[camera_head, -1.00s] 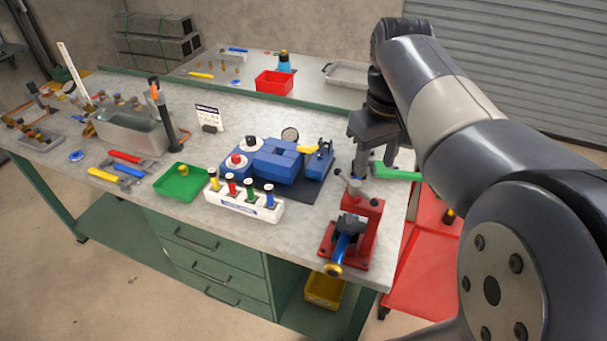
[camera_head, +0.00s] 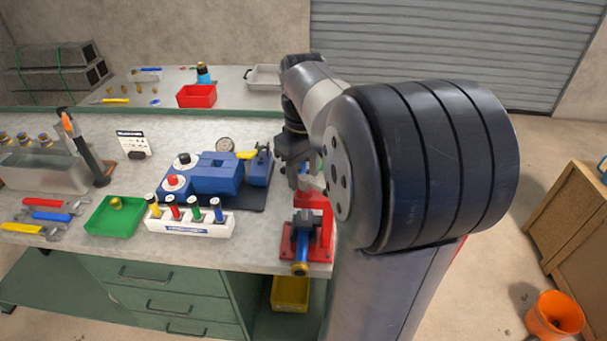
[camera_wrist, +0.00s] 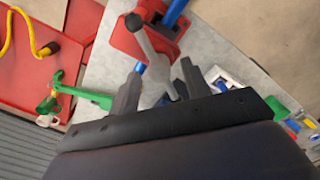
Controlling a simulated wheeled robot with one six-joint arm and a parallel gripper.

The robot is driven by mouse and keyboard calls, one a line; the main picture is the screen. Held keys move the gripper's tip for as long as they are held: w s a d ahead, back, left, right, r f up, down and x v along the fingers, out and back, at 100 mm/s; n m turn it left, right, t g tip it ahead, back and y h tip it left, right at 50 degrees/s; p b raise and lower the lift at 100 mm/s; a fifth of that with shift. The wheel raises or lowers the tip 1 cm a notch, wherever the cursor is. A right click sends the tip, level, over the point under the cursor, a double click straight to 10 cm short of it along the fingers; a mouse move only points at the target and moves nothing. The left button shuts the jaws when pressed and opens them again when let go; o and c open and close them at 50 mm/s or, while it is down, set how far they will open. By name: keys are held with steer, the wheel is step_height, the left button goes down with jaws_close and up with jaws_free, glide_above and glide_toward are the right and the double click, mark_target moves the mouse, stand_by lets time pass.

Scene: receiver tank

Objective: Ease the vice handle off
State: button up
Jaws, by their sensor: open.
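The red vice (camera_head: 318,228) with a blue-and-black clamp part stands at the bench's front right corner in the head view. In the wrist view the vice (camera_wrist: 124,40) is at the top, with its grey bar handle (camera_wrist: 150,48) crossing it at a slant. The handle has a dark knob at its upper end. My gripper (camera_wrist: 160,70) is open, with one finger on each side of the bar; I cannot tell whether either touches it. In the head view my gripper (camera_head: 298,172) is just behind and above the vice, and my arm hides part of it.
A white holder (camera_head: 190,226) with several coloured-band pegs, a green tray (camera_head: 112,222) and a blue block fixture (camera_head: 217,175) stand left of the vice. An orange bucket (camera_head: 555,315) is on the floor at right.

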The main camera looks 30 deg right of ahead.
steer(key=shift+f, duration=0.55)
jaws_close()
steer(key=shift+m, duration=0.4)
steer(key=shift+r+m+p, duration=0.1)
steer(key=shift+m+p, duration=0.6)
steer(key=shift+m, duration=0.3)
steer(key=m+p, duration=0.1)
steer(key=m, duration=0.2)
steer(key=shift+m, duration=0.3)
steer(key=m+p, duration=0.1)
steer(key=m, duration=0.4)
steer(key=shift+d+m+p, duration=0.1)
steer(key=shift+m+p, duration=0.25)
steer(key=shift+m, duration=0.05)
